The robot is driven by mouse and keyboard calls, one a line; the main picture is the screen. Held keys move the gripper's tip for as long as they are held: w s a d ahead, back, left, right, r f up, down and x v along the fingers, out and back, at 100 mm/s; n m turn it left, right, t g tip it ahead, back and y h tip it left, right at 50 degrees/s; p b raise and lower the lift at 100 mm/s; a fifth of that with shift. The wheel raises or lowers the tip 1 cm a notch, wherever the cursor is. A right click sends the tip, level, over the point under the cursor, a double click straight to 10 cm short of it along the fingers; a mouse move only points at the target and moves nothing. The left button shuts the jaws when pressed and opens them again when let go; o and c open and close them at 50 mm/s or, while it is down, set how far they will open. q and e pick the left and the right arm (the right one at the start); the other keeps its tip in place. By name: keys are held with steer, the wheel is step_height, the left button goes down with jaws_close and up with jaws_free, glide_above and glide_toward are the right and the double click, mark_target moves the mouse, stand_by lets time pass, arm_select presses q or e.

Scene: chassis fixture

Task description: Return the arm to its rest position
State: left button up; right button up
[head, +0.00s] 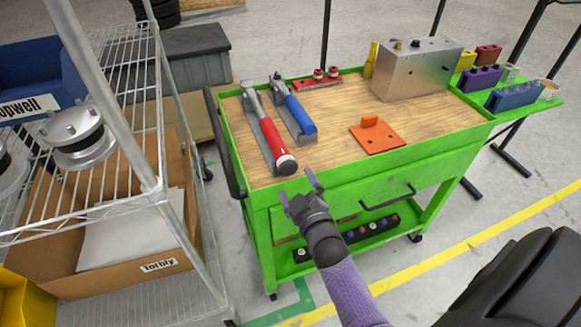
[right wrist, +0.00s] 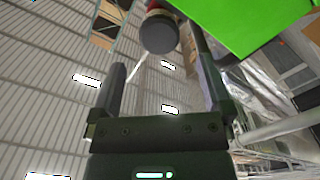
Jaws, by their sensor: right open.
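My right gripper (head: 299,189) is open and empty, just off the front left edge of the green cart (head: 330,172). Its two spread fingers also show in the right wrist view (right wrist: 157,50), with nothing between them. My right arm reaches up to it from the bottom of the head view. The red-handled tool (head: 268,137) lies on the cart top with its end near the fingers but apart from them. In the right wrist view, a dark rounded end with a red band (right wrist: 160,34) shows beyond the fingertips. My left gripper is not in view.
A blue-handled tool (head: 299,115), an orange plate (head: 378,137) and a metal box (head: 418,72) sit on the cart. Small coloured blocks (head: 480,78) stand at its right end. A wire rack (head: 125,190) with round metal parts stands left.

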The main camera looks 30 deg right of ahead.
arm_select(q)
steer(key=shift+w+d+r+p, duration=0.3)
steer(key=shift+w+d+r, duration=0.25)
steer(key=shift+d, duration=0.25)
arm_select(e)
steer(key=v, duration=0.4)
steer(key=shift+s, duration=0.1)
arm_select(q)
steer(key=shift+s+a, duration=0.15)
arm_select(e)
steer(key=s+a+f+m+g+y, duration=0.1)
steer(key=s+a+f+g, duration=0.2)
steer(key=f, duration=0.4)
steer(key=s+a+f+g+y, duration=0.1)
steer(key=s+f+g+y, duration=0.1)
steer(key=s+f, duration=0.35)
steer(key=s+a+f+m+g+y, duration=0.1)
steer(key=s+a+f+g, duration=0.2)
steer(key=f, duration=0.4)
steer(key=s+f+g, duration=0.4)
steer(key=s, duration=0.8)
steer(key=s+f+m+g, duration=0.1)
steer(key=s+f+g, duration=0.4)
steer(key=s, duration=0.7)
steer(key=shift+s+d, duration=0.15)
steer(key=shift+d, duration=0.15)
